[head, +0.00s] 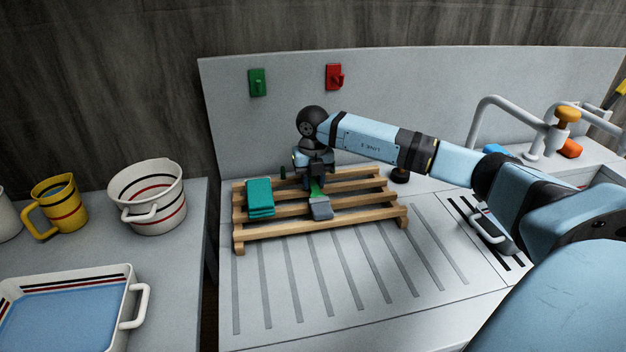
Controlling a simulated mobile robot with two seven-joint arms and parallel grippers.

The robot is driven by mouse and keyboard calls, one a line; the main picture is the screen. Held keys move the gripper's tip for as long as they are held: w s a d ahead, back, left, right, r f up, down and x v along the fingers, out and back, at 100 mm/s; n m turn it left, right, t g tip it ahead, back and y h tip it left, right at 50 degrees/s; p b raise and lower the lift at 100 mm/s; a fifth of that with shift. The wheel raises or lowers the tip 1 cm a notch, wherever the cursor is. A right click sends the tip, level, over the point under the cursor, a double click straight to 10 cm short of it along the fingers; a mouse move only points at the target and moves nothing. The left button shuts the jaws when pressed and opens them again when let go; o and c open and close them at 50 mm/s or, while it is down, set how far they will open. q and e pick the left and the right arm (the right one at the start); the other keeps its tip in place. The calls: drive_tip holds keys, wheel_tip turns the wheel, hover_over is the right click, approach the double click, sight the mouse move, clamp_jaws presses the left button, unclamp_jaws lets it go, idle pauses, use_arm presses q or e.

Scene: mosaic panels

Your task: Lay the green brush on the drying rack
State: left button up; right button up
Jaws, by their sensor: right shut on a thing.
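The green brush (316,190) shows a short green part and what looks like a grey head (321,208) pointing toward me. My right gripper (315,179) is shut on the brush from above, over the middle of the drying rack. The wooden slatted drying rack (279,226) stands on the ribbed drainboard. The brush is at or just above the slats; I cannot tell whether it touches them. The gripper hides the brush's far part. My left gripper is not in view.
A teal folded stack (260,198) lies on the rack's left side, close to the brush. The rack's right slats are clear. Green (257,83) and red (334,77) hooks are on the backsplash. A striped pot (148,200) and yellow mug (58,206) stand at left.

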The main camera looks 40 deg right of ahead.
sight(313, 182)
drive_tip(key=o, duration=0.9)
drive_tip(key=shift+f, duration=0.15)
wheel_tip(313, 182, up, 12)
drive_tip(key=shift+r, duration=0.2)
